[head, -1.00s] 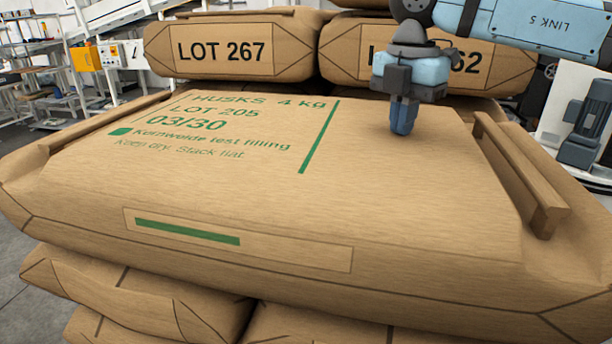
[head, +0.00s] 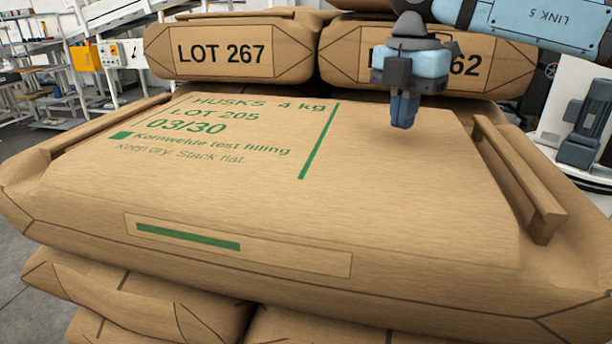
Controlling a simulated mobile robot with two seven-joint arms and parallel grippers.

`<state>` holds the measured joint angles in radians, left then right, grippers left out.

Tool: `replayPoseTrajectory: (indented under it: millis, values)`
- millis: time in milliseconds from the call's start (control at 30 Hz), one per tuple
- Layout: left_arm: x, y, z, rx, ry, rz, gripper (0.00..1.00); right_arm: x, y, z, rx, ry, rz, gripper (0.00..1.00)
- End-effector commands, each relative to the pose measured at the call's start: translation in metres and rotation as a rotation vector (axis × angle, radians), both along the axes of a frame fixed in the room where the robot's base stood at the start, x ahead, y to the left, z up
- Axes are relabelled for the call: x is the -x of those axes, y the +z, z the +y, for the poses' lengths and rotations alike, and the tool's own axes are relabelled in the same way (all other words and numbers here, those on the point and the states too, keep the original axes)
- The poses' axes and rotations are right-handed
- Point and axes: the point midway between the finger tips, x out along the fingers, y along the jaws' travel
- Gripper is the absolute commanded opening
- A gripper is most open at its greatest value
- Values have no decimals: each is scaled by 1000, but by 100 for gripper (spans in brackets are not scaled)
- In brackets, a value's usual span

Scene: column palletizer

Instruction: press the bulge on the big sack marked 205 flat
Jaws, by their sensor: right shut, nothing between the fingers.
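The big brown sack marked LOT 205 (head: 330,215) lies across the middle of the head view, with green print on its top at the left. Its top looks broad and nearly even, and no distinct bulge stands out. My right gripper (head: 403,124) points down over the back right part of the top. Its fingers are shut and empty. The tips are at or just above the sack surface; I cannot tell whether they touch. My left gripper is not in view.
A sack marked LOT 267 (head: 230,52) and another ending in 62 (head: 345,62) stand behind, the second partly hidden by my right arm. Raised strips run along the big sack's left (head: 110,122) and right (head: 518,180) sides. More sacks (head: 140,305) lie below.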

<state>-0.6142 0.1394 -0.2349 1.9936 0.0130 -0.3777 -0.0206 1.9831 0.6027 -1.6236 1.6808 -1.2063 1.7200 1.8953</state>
Motion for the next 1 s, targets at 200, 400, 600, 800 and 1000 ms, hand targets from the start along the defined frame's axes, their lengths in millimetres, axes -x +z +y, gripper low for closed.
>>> replayPoseTrajectory:
  millis: [200, 400, 600, 800, 1000]
  values:
    - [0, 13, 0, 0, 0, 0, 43, -1, 28, 0, -3, -2, -6, 0]
    - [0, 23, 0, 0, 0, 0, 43, -1, 50, -1, -4, -3, -7, 0]
    - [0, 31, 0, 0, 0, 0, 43, -1, 67, 0, -3, -4, -8, 0]
    - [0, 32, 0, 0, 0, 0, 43, -1, 71, -1, -3, -4, -8, 0]
    - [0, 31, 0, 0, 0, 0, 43, -1, 71, -1, -4, -4, -9, 0]
